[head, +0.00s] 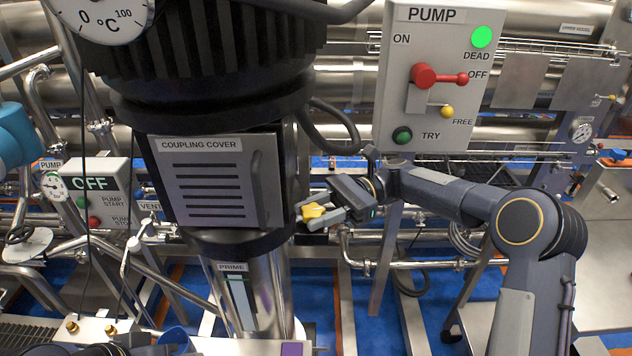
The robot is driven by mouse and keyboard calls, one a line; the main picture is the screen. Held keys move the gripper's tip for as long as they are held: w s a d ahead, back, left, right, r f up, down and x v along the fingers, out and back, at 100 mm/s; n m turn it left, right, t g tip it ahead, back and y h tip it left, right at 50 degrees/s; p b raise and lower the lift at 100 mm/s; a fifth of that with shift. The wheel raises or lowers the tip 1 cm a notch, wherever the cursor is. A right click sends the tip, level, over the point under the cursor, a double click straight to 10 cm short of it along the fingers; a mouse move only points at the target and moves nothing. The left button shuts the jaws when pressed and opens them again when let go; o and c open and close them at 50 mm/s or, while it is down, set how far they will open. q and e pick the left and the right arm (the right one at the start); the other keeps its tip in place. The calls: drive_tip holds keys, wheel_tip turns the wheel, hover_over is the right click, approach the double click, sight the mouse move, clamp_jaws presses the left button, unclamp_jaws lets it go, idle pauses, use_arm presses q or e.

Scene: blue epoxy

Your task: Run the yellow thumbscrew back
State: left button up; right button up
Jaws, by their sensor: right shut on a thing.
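The yellow thumbscrew (313,211) is a small star-shaped knob at the right edge of the coupling cover (207,181), low beside its dark handle. My right gripper (318,212) comes in from the right and is shut on the thumbscrew, with its fingers around the knob. The cover is a grey slotted plate labelled COUPLING COVER, and it sits closed against the dark housing. The screw's shaft is hidden by the knob and fingers. My left gripper does not show clearly in the head view.
The PUMP panel (440,80) hangs above my right arm, with a red handle (424,76), a lit green DEAD lamp (481,37) and a green TRY button (402,135). A black cable (338,128) loops near the housing. Pipes run below my right wrist.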

drive_tip(key=n+g+h+p, duration=0.1)
drive_tip(key=n+g+p, duration=0.1)
drive_tip(key=p, duration=0.1)
drive_tip(key=shift+a+r+g+h, duration=0.1)
drive_tip(key=shift+r+g+h, duration=0.1)
drive_tip(key=shift+g+h, duration=0.15)
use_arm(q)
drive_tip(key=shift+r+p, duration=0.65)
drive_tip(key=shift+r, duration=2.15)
use_arm(e)
drive_tip(key=shift+f+n+g+h, duration=0.2)
drive_tip(key=shift+n+g+h, duration=0.55)
drive_tip(key=shift+h, duration=0.1)
drive_tip(key=o, duration=0.7)
